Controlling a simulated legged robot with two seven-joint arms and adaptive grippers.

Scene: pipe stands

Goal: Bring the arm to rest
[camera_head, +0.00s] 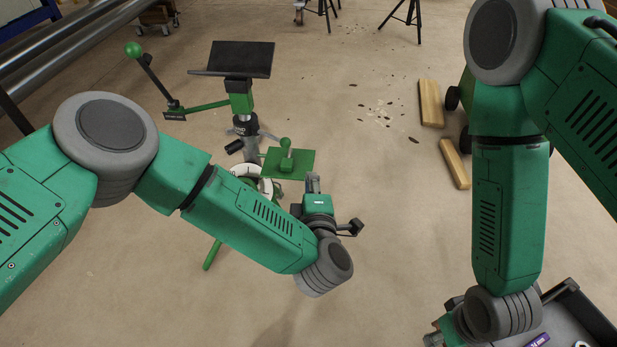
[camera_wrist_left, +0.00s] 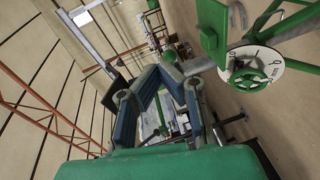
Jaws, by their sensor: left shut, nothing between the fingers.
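My left arm, green and grey, comes in from the left. Its gripper (camera_head: 313,183) is near the middle of the head view, in front of the green stand. In the left wrist view, the blue-grey fingers of this gripper (camera_wrist_left: 165,62) are shut with nothing held. My right arm hangs down on the right. Its gripper (camera_head: 436,338) is cut off at the bottom edge beside a dark tray, and its fingers cannot be made out.
A pipe stand with a black plate (camera_head: 240,58) and a green plate (camera_head: 298,163) stands close beyond my left gripper. Its white dial (camera_wrist_left: 258,70) shows in the wrist view. A dark tray (camera_head: 590,310) is at lower right. Wooden blocks (camera_head: 431,103) lie on the floor.

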